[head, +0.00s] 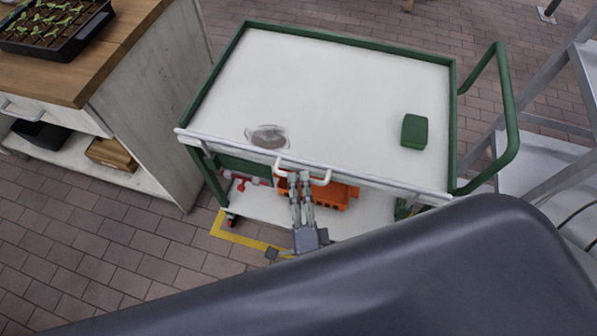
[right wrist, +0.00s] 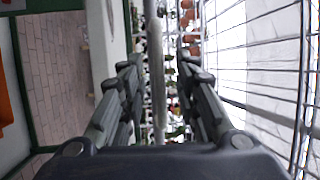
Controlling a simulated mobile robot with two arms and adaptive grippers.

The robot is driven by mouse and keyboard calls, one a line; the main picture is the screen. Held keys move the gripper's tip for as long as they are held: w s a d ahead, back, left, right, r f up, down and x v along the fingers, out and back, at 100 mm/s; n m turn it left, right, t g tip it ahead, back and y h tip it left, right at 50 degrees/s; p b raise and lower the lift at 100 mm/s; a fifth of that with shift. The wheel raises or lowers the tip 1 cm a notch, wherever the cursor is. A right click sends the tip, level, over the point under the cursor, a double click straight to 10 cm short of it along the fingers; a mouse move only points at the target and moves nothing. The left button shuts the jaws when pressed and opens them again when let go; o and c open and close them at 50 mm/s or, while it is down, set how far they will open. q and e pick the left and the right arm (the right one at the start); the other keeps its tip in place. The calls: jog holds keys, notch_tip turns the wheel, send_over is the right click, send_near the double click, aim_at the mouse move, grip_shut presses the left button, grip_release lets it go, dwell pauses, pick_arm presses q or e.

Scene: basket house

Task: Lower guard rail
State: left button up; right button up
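The guard rail (head: 390,186) is a pale bar along the near edge of a green-framed trolley (head: 330,80). It sits about level with the white top, and a white U-shaped handle (head: 325,178) sticks out from its middle. My right gripper (head: 299,177) reaches up to this handle from the near side. In the right wrist view its fingers (right wrist: 165,80) are apart, with a pale bar (right wrist: 155,75) running between them. I cannot tell whether they touch it. My left gripper is not in view.
A green block (head: 414,132) and a clear round dish (head: 267,136) lie on the trolley top. An orange crate (head: 335,193) sits on the lower shelf. A wooden-topped cabinet (head: 110,60) with a seedling tray (head: 55,28) stands left. Metal steps (head: 540,165) stand right.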

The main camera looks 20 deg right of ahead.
jog(key=shift+x, duration=1.25)
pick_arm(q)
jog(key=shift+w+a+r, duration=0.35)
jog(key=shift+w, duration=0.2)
